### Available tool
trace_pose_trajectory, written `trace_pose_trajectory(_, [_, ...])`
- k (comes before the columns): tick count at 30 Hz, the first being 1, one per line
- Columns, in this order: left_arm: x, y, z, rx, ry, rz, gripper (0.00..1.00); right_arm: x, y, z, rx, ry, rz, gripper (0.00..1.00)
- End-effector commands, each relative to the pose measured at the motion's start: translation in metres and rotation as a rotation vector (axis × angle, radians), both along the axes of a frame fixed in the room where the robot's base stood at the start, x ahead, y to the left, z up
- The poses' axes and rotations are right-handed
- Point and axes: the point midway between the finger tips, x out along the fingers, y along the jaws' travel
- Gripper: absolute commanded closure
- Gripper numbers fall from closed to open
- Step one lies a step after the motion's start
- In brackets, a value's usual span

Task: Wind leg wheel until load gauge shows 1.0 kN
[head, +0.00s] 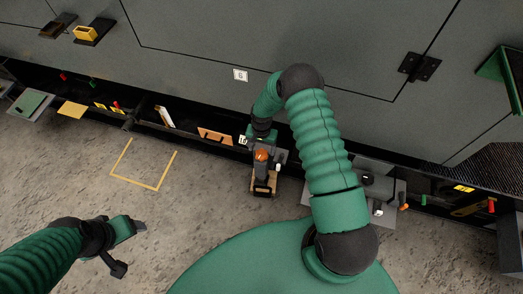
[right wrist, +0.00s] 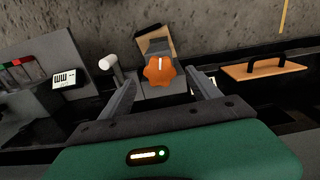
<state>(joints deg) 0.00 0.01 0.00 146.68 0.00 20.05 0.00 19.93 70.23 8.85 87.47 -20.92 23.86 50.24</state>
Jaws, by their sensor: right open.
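The orange lobed leg wheel (head: 261,154) is on a dark leg unit with a wooden foot block (head: 263,189), low by the enclosure's edge. In the right wrist view the wheel (right wrist: 158,70) has a pale mark on its top. My right gripper (right wrist: 163,80) is open, its fingers on either side of the wheel in that picture. I cannot tell whether they touch it. In the head view my right gripper (head: 260,138) is just above the wheel. My left gripper (head: 132,247) is open and empty over the floor at lower left. I cannot make out a load gauge reading.
A white-capped post (right wrist: 108,63) stands close left of the wheel. A wooden panel with a black handle (right wrist: 264,67) lies to the right. The grey enclosure wall (head: 200,40) fills the back. A yellow floor outline (head: 133,184) marks clear concrete.

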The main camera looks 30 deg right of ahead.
Motion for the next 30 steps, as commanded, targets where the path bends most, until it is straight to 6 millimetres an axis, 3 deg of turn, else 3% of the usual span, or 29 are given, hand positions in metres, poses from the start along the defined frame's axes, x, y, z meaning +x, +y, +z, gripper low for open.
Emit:
trace_pose_trajectory(1, [0.0,0.0,0.012,0.0,0.0,0.0,0.29,0.001,0.0,0.023,-0.002,-0.003,0.001,0.29])
trace_pose_trajectory(6, [0.0,0.0,0.03,0.0,0.0,0.0,0.29,0.002,-0.001,0.074,-0.002,-0.003,0.0,0.29])
trace_pose_trajectory(12, [0.0,0.0,0.042,0.0,0.0,0.0,0.29,0.001,-0.001,0.118,-0.001,-0.001,0.001,0.29])
trace_pose_trajectory(17, [0.0,0.0,0.045,0.0,0.0,0.0,0.29,0.001,0.0,0.13,0.0,0.0,0.001,0.29])
trace_pose_trajectory(30, [0.0,0.0,0.044,0.0,0.0,0.0,0.29,0.001,0.0,0.131,0.0,0.0,0.001,0.29])
